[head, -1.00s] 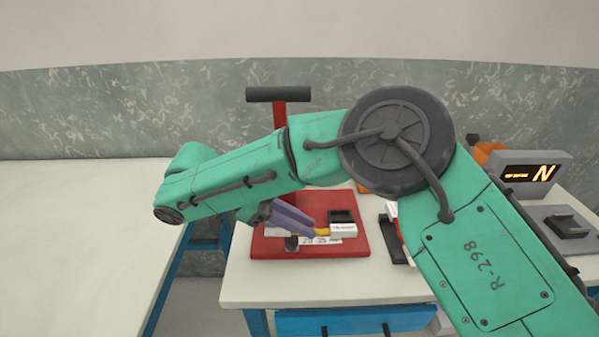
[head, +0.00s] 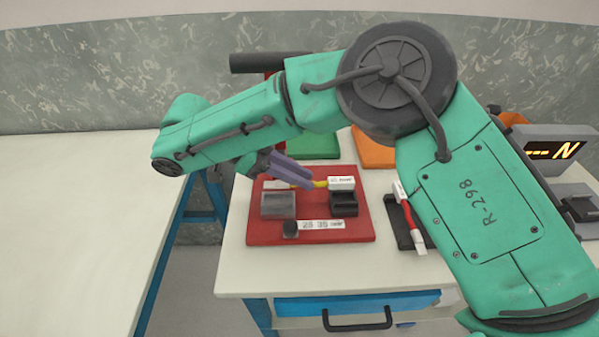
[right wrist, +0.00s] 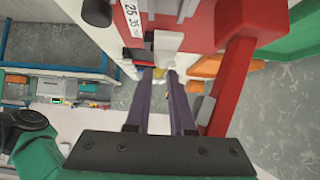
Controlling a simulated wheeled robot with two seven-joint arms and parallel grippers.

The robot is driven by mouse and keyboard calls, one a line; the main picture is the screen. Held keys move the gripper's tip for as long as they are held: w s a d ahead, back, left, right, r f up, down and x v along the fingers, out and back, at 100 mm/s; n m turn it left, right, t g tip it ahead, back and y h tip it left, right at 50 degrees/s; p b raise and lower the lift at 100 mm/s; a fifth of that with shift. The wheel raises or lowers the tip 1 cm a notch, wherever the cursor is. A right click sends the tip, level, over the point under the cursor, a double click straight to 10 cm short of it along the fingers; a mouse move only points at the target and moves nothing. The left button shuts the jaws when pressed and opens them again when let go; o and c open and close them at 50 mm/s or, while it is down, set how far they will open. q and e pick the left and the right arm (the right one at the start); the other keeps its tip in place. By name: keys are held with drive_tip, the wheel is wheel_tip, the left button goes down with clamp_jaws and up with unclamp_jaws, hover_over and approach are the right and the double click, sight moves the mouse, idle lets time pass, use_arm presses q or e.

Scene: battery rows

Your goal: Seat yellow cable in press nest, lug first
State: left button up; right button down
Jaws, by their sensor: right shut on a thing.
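The yellow cable (head: 320,184) is in my right gripper (head: 304,181), whose purple fingers are shut on it. A white printed block (head: 341,183) sits at its right end, and a pale end shows left of the fingers. In the head view the cable appears just behind or above the press blocks, a grey block (head: 278,205) and a black block (head: 344,204), on the red press base (head: 340,233). I cannot tell its exact height. In the right wrist view the fingertips (right wrist: 159,74) nearly meet, and the cable is mostly hidden. My left gripper is out of view.
The press's black handle (head: 262,63) stands behind my right arm. A red cable (head: 409,212) lies on a black holder (head: 405,234) right of the base. Green (head: 313,147) and orange (head: 374,150) pads lie behind. A display (head: 553,150) stands at right.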

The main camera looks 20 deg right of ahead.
drive_tip(key=shift+r, duration=0.25)
drive_tip(key=shift+f, duration=1.3)
drive_tip(key=shift+f+b, duration=1.1)
drive_tip(key=shift+f, duration=0.1)
drive_tip(key=c, duration=0.7)
unclamp_jaws()
drive_tip(key=shift+r, duration=0.1)
